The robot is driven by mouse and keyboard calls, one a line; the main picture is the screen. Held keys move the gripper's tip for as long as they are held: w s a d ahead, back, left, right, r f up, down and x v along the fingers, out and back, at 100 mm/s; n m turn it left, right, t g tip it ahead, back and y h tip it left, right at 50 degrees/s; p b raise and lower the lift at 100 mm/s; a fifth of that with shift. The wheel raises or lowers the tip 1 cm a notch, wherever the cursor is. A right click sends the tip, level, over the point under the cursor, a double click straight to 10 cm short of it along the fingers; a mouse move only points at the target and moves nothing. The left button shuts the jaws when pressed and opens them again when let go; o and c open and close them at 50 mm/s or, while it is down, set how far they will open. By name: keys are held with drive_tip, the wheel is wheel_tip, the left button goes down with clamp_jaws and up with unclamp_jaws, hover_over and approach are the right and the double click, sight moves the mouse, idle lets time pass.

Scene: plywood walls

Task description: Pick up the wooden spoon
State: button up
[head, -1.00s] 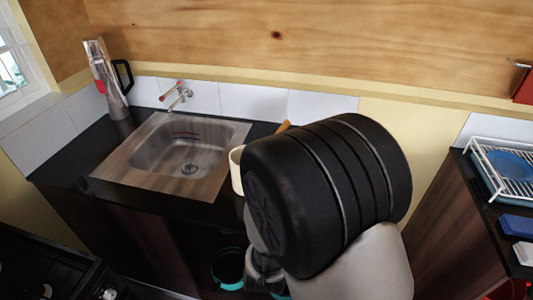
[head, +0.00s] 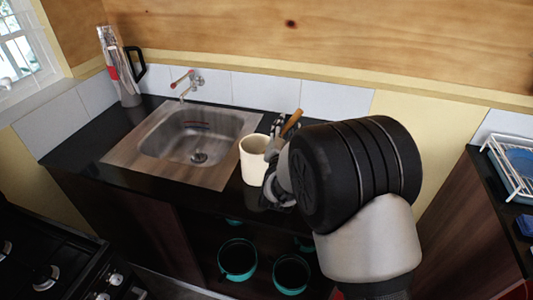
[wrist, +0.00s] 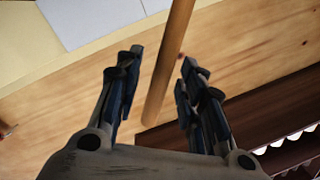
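The wooden spoon shows as a brown stick (head: 292,122) at the back of the counter in the head view, beside a cream crock (head: 254,161). In the wrist view its handle (wrist: 169,70) slants from the top edge down between my fingers. My gripper (wrist: 160,58) is open, with one finger on each side of the handle and a visible gap to both. In the head view my gripper (head: 279,136) is partly hidden behind my arm, right of the crock. The spoon's lower part is hidden, so I cannot tell what it stands in.
A steel sink (head: 195,140) with a tap (head: 187,83) lies left of the crock. A flask (head: 120,70) stands in the far left corner. Teal pots (head: 237,258) sit below the counter. A dish rack (head: 510,165) is at right and a stove (head: 45,262) at lower left.

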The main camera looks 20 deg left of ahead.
drive_tip(key=shift+w, duration=0.4)
drive_tip(key=shift+r, duration=0.1)
clamp_jaws()
